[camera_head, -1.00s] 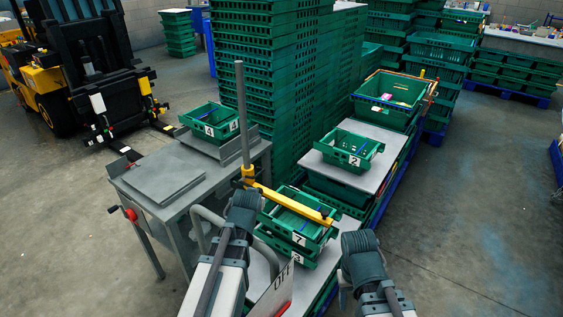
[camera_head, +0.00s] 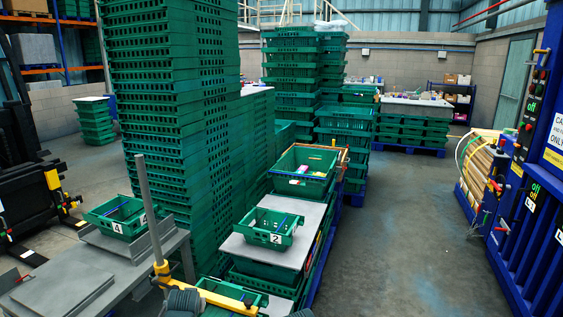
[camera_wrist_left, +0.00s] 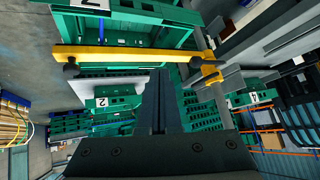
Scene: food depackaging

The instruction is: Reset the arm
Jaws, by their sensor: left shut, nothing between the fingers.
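My left gripper (camera_wrist_left: 166,78) is in the middle of the left wrist view, its two dark fingers shut together with nothing between them. A yellow bar (camera_wrist_left: 130,53) crosses the picture behind the fingertips, with a green crate above it in the picture. A dark part of my left arm (camera_head: 185,303) shows at the bottom edge of the head view, close to the yellow bar (camera_head: 225,296). Only a sliver of my right arm (camera_head: 301,313) shows at the bottom edge, and its gripper is outside the picture.
Crate 2 (camera_head: 268,228) stands on a grey board, with a fuller green crate (camera_head: 304,171) behind it. Crate 4 (camera_head: 120,217) sits on the grey metal table (camera_head: 75,282) at left. A tall green crate stack (camera_head: 165,110) rises behind. Open floor (camera_head: 400,235) lies right.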

